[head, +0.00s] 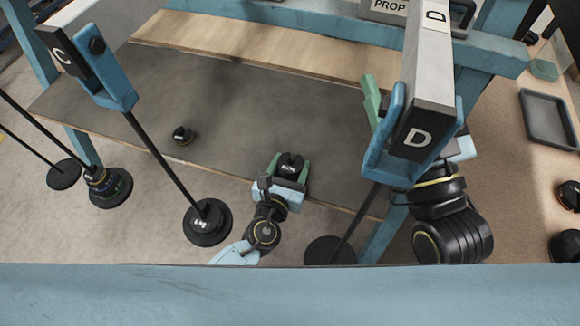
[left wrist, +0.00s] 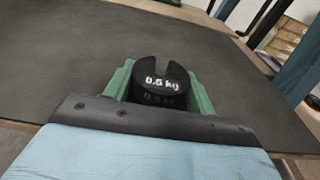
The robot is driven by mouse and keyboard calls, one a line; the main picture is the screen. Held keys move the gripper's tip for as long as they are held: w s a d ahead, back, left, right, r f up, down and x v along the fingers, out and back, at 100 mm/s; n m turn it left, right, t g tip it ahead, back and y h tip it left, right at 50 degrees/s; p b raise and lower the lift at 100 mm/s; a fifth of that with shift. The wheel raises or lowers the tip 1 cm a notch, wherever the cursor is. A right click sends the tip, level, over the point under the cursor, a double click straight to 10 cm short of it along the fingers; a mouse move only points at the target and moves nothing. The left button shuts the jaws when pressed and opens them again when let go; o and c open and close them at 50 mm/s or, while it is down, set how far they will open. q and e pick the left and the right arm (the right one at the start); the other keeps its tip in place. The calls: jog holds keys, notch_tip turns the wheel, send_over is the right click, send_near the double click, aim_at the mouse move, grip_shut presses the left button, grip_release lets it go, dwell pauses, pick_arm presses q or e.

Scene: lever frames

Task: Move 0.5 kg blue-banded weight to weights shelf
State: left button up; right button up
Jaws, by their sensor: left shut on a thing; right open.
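A black slotted weight (head: 290,163) marked "0.5 kg" is between the green fingers of my left gripper (head: 289,168). The left gripper is shut on it near the front edge of the grey table top. The weight (left wrist: 160,84) shows upright in the left wrist view, its slot facing away; no blue band is visible. I cannot tell whether it touches the table. My right gripper (head: 385,110) is open and mostly hidden behind the lever marked D; one green finger shows. No shelf is labelled; a wooden surface (head: 545,85) at the right carries dark weights.
Another small black weight (head: 183,135) sits on the grey table top (head: 250,100). Levers C (head: 115,85) and D (head: 405,150), with hanging rods and discs, stand in front. A dark tray (head: 549,119) lies at the right. The table's middle is clear.

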jog(key=shift+r, duration=0.1)
pick_arm(q)
jog(key=shift+f, duration=0.2)
jog(key=o, duration=1.1)
jog(key=shift+o, duration=0.2)
jog(key=shift+s+f, duration=0.1)
pick_arm(e)
jog(key=shift+s+r+t+y, duration=0.25)
jog(key=shift+r+t+y, duration=0.05)
pick_arm(q)
jog(key=shift+d, duration=0.1)
